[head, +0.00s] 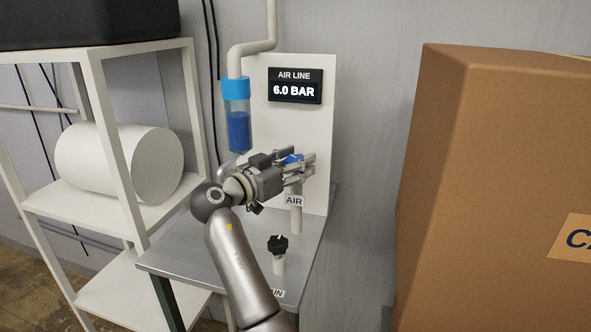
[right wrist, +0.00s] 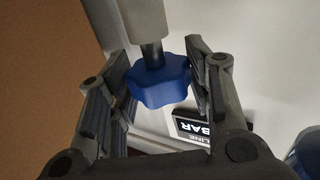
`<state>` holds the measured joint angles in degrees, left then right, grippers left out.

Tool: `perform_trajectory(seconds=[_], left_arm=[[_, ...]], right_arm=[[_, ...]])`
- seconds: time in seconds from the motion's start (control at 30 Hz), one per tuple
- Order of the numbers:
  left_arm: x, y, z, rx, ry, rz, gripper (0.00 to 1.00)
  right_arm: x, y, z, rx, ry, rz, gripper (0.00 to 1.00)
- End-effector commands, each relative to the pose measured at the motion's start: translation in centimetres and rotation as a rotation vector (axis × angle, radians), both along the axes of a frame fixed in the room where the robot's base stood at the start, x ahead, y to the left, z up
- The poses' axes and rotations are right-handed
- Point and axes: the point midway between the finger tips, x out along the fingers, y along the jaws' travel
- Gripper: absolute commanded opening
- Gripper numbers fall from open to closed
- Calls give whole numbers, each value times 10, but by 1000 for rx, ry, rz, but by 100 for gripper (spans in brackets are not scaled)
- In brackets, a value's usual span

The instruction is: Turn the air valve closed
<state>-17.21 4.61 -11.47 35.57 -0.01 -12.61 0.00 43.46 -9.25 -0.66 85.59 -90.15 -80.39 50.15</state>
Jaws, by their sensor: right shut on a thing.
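The air valve has a blue lobed knob (head: 293,158) on a pale post (head: 296,218) with an "AIR" label. The knob also shows in the right wrist view (right wrist: 160,83), on a dark stem. My right gripper (head: 299,168) is shut on the blue knob, with one finger on each side of it. In the head view the fingers hide much of the knob. The air line display (head: 294,87) reads 6.0 BAR. My left gripper is not in view.
A black knob (head: 278,246) stands on a short post on the metal bench (head: 190,256), close to my right arm. A blue filter bowl (head: 238,130) hangs left of the panel. White shelves (head: 118,125) stand at left; a large cardboard box (head: 490,150) stands at right.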

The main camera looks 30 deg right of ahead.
Motion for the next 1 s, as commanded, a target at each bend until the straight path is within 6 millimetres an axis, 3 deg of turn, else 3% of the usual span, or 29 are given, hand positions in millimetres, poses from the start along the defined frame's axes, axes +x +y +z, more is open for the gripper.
perform_trajectory(seconds=[0.4,0.43,0.6,1.0], left_arm=[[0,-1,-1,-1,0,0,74],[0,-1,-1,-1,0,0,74],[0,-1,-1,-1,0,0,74],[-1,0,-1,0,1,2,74]], right_arm=[[0,0,-1,1,2,-5,23],[0,0,-1,1,2,-5,48],[0,0,-1,1,2,-5,69],[-1,6,0,2,0,-3,69]])
